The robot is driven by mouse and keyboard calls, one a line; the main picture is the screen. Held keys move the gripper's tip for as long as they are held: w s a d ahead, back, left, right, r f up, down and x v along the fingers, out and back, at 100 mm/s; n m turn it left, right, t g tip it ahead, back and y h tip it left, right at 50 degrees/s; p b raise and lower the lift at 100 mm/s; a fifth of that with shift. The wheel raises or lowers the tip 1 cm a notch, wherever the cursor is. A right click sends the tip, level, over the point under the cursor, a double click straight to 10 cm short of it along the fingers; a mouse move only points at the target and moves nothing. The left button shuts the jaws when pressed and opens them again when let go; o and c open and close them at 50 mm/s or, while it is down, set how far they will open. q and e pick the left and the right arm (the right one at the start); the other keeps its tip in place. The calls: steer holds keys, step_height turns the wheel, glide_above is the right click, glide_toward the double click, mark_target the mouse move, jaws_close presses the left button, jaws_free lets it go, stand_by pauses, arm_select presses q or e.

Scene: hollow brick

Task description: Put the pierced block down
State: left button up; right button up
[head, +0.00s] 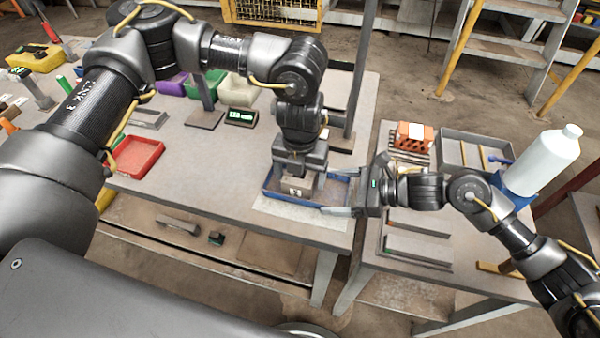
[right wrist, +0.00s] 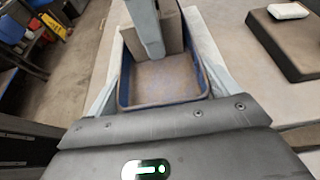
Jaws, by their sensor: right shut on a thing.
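A tan-grey block (head: 298,187) with a dark mark on its front stands in the blue tray (head: 278,198) in the head view. My left gripper (head: 299,176) is directly over it, pointing down. Its fingertips are mostly hidden, so its grip cannot be told. In the right wrist view, one pale finger (right wrist: 146,28) overlaps the block (right wrist: 172,36) at the tray's far end. My right gripper (head: 336,193) is shut on the tray's near end, fingers along its two sides. The tray's floor (right wrist: 165,82) is bare near my right gripper.
An orange block with holes (head: 415,137) sits on the right table, by a grey bin (head: 470,152) and a white bottle (head: 543,160). A red tray (head: 136,156) lies on the left table. A gap separates the tables.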

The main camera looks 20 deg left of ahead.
arm_select(q)
steer(key=shift+o, duration=0.2)
step_height(320, 180, up, 12)
steer(key=shift+r, duration=0.15)
stand_by(0.4)
arm_select(e)
steer(key=o, duration=1.1)
steer(key=shift+o, duration=0.2)
steer(key=v, duration=1.2)
